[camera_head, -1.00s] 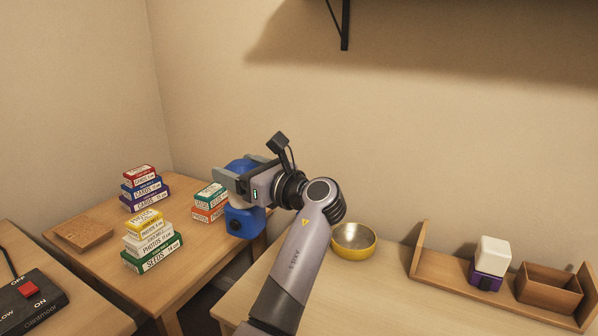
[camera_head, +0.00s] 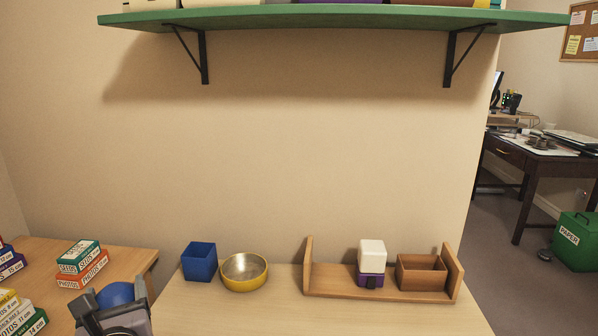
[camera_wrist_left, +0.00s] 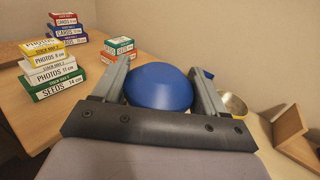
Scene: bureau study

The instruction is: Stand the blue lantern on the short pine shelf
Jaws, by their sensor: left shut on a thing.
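The blue lantern (camera_head: 116,293) is in my left gripper (camera_head: 112,309), low at the left of the head view, mostly hidden by the gripper. In the left wrist view its rounded blue top (camera_wrist_left: 160,86) sits between the two fingers, and its lower part is out of sight. The short pine shelf (camera_head: 330,281) with upright ends stands on the desk at the right. On it are a white-and-purple lantern (camera_head: 371,258) and a brown open box (camera_head: 421,272). The shelf's left part is bare. My left gripper is well left of the shelf. My right gripper is not in view.
A blue box (camera_head: 199,262) and a yellow bowl (camera_head: 244,272) stand on the desk between gripper and shelf. Stacked card boxes (camera_head: 82,264) are on the left table. A green wall shelf (camera_head: 340,16) hangs above. The desk front is clear.

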